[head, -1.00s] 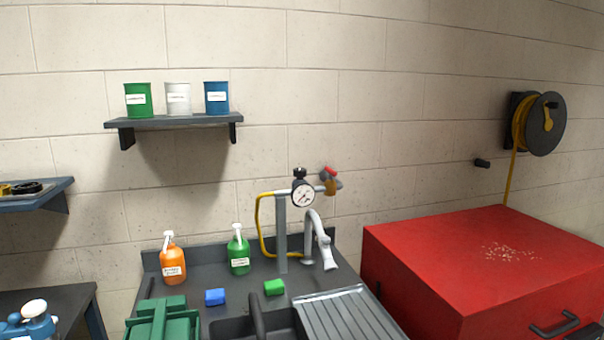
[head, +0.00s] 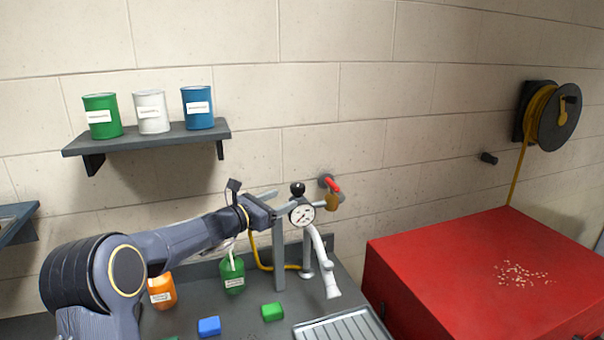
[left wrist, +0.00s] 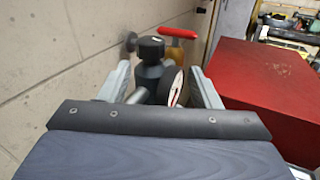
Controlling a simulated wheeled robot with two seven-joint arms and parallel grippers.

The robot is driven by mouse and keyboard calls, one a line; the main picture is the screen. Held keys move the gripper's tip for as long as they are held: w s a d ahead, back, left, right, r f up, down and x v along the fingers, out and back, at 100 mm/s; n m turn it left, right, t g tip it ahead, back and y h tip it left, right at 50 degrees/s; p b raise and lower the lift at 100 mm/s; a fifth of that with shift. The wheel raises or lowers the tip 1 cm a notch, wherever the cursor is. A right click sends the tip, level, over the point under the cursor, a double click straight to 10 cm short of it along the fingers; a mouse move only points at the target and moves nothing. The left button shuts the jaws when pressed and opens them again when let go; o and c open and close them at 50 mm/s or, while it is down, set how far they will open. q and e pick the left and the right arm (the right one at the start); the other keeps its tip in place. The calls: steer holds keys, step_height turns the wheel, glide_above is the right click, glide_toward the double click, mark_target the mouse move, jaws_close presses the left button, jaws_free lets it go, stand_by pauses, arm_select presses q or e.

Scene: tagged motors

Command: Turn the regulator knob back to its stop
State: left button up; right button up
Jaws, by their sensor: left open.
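The black regulator knob (head: 297,188) sits on top of the regulator, above its white round gauge (head: 302,215). My left gripper (head: 282,202) is open, coming in from the left with its fingers pointing at the regulator. In the left wrist view the knob (left wrist: 151,48) and the gauge edge (left wrist: 172,88) show between the two open fingers (left wrist: 162,85). The fingers look apart from the knob; the exact gap cannot be told. A valve with a red handle (head: 332,184) is just behind and right of the regulator. My right gripper is not in view.
A grey faucet (head: 322,262) stands below the regulator. A green bottle (head: 232,274) and an orange bottle (head: 161,291) are on the counter. A red cabinet (head: 450,265) stands right.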

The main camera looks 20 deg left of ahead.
mark_target(293, 191)
arm_select(q)
steer(key=shift+w+a+n, duration=0.25)
steer(key=shift+w+n, duration=0.25)
steer(key=shift+w, duration=0.15)
steer(key=shift+w+p, duration=0.3)
steer(key=p+x, duration=0.3)
steer(key=x, duration=0.3)
steer(key=shift+w+d+r, duration=0.1)
steer(key=shift+w, duration=0.05)
steer(key=shift+w+d, duration=0.2)
steer(key=shift+w, duration=0.2)
steer(key=shift+c, duration=0.2)
